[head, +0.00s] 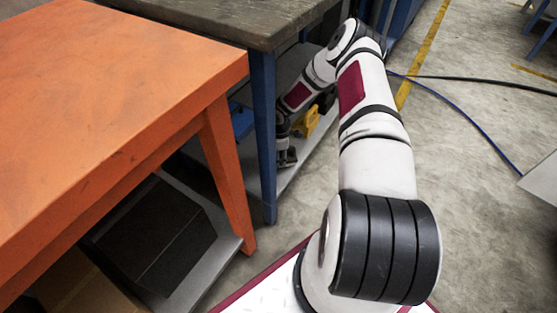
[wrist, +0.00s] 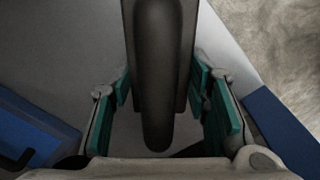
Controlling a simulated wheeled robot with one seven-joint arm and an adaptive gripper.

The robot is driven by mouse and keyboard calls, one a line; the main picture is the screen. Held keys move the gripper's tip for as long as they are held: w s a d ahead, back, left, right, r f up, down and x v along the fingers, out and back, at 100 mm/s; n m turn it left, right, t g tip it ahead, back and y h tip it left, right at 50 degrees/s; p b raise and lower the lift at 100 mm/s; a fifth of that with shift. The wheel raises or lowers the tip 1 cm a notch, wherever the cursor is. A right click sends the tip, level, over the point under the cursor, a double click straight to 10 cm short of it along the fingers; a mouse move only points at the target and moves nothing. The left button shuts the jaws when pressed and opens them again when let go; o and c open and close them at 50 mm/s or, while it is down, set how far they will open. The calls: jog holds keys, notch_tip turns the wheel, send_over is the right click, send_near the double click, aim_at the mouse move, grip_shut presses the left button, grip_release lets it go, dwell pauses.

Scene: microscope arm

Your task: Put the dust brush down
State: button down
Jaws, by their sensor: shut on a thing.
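The dust brush (wrist: 158,70) shows in the wrist view as a long dark body with a rounded handle, running from the top edge down between my fingers. My gripper (wrist: 160,95) has teal pads on both sides of it and is shut on it. In the head view my gripper (head: 287,156) is low under the grey-topped table, over the lower shelf (head: 248,163), partly behind the blue leg. The brush cannot be made out there. Whether it touches the shelf cannot be told. The pale grey shelf surface (wrist: 75,60) lies beneath it in the wrist view.
A blue table leg (head: 264,140) stands just left of my gripper. A yellow object (head: 306,122) and a blue object (head: 241,120) are on the shelf nearby. A blue item (wrist: 32,135) shows at lower left in the wrist view. An orange table (head: 110,90) stands at left.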

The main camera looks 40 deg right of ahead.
jog(key=shift+f, duration=0.45)
jog(key=shift+f, duration=0.15)
jog(key=c, duration=0.9)
grip_release()
notch_tip(320, 180, up, 8)
jog(key=p, duration=0.3)
jog(key=shift+s, duration=0.1)
jog(key=shift+f, duration=0.1)
jog(key=shift+d, duration=0.1)
